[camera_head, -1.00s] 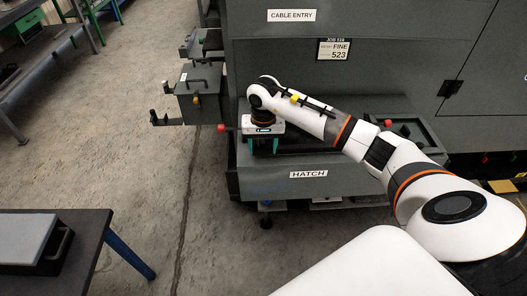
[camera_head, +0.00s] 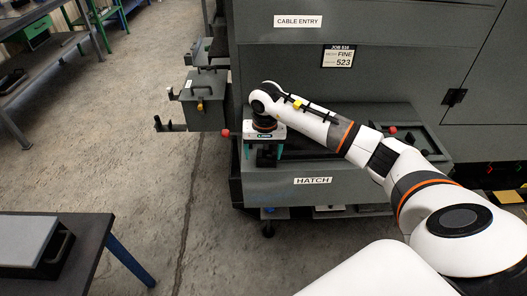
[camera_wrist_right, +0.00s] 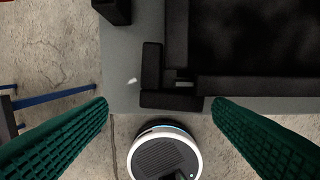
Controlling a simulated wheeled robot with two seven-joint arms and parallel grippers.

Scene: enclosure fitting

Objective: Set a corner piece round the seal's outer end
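My right gripper (camera_head: 264,156) points down over the left part of the hatch ledge, its teal fingers spread apart. The right wrist view shows the open right gripper (camera_wrist_right: 160,102) with a clear gap from each finger to the black L-shaped corner piece (camera_wrist_right: 151,68) between them. The corner piece lies along the left and lower outside of a corner of the black seal (camera_wrist_right: 250,83). A small grey gap shows between them, so I cannot tell whether it sits fully against the seal. In the head view a dark upright shape between the fingers is too small to identify. My left gripper is out of view.
The grey hatch ledge (camera_head: 312,190) carries the seal frame round a dark recess. A black block (camera_wrist_right: 112,10) stands near the ledge's left edge. A grey box (camera_head: 203,105) with brackets hangs left of the ledge. A dark table (camera_head: 88,240) stands at lower left, with open floor between.

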